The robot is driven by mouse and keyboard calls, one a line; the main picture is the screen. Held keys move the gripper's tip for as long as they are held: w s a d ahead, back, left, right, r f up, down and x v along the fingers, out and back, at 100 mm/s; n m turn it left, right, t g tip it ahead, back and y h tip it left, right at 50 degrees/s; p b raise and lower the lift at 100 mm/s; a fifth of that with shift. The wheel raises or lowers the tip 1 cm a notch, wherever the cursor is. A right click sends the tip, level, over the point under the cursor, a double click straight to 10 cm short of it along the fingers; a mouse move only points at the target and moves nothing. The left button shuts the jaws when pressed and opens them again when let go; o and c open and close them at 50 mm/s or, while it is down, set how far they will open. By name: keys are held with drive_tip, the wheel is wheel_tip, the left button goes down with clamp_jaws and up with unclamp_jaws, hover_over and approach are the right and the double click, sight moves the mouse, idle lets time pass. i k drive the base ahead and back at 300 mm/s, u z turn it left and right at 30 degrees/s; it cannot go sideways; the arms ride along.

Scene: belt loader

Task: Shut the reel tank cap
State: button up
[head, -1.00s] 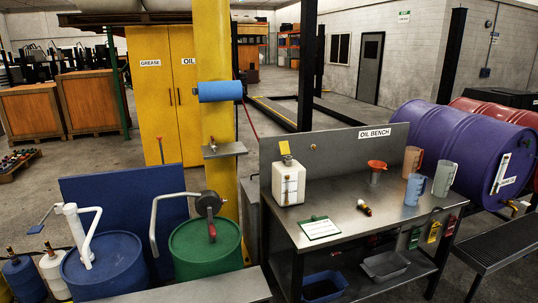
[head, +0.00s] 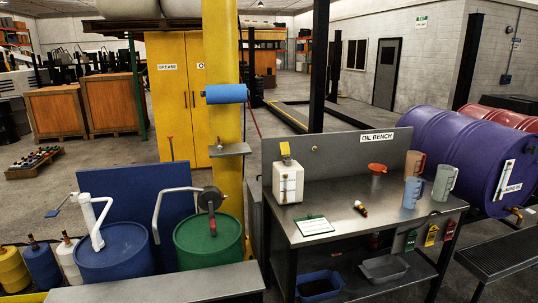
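No reel tank cap can be made out for certain in the head view. A green drum (head: 208,240) at the lower left has a grey round crank device (head: 210,199) and a bent pale handle on top. Left of it a blue drum (head: 114,253) carries a white hand pump (head: 95,225). Whether either is the reel tank cannot be told. Large pale cylinders (head: 125,10) show partly at the top edge, with no cap visible on them. My gripper is not in view.
The oil bench (head: 340,195) holds a white jug (head: 288,180), a red funnel (head: 377,168), pitchers and a clipboard. A yellow post (head: 222,110) with a blue roll (head: 226,94) stands left of it. A purple drum (head: 445,150) lies at right. Open floor lies behind.

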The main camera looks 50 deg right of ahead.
sight(285, 148)
drive_tip(key=u, duration=0.35)
drive_tip(key=k, duration=0.1)
drive_tip(key=z, duration=0.45)
drive_tip(key=i, duration=0.95)
